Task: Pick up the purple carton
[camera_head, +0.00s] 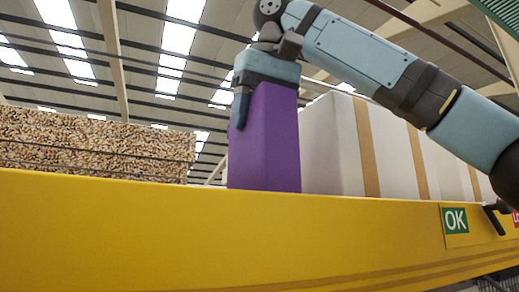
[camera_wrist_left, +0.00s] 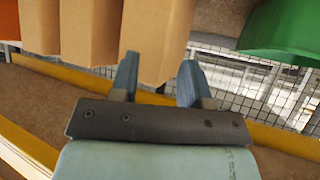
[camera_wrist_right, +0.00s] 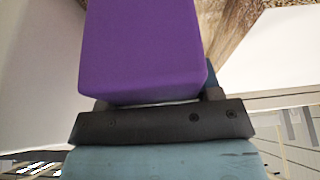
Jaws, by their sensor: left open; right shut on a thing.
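The purple carton (camera_head: 268,140) stands upright behind the yellow beam in the head view, its lower edge hidden by the beam. My right gripper (camera_head: 262,100) comes down on it from above and is shut on its upper part. In the right wrist view the purple carton (camera_wrist_right: 142,50) fills the space in front of the right gripper (camera_wrist_right: 150,100), between the fingers. My left gripper (camera_wrist_left: 160,85) is open and empty in the left wrist view, with tan boxes just beyond its fingertips. It does not show in the head view.
The yellow beam (camera_head: 200,235) crosses the front, with a green OK sign (camera_head: 455,220). White cartons with tan strips (camera_head: 335,145) stand right of the purple carton. A speckled block (camera_head: 90,147) lies left. In the left wrist view are tan boxes (camera_wrist_left: 155,35) and a green object (camera_wrist_left: 285,32).

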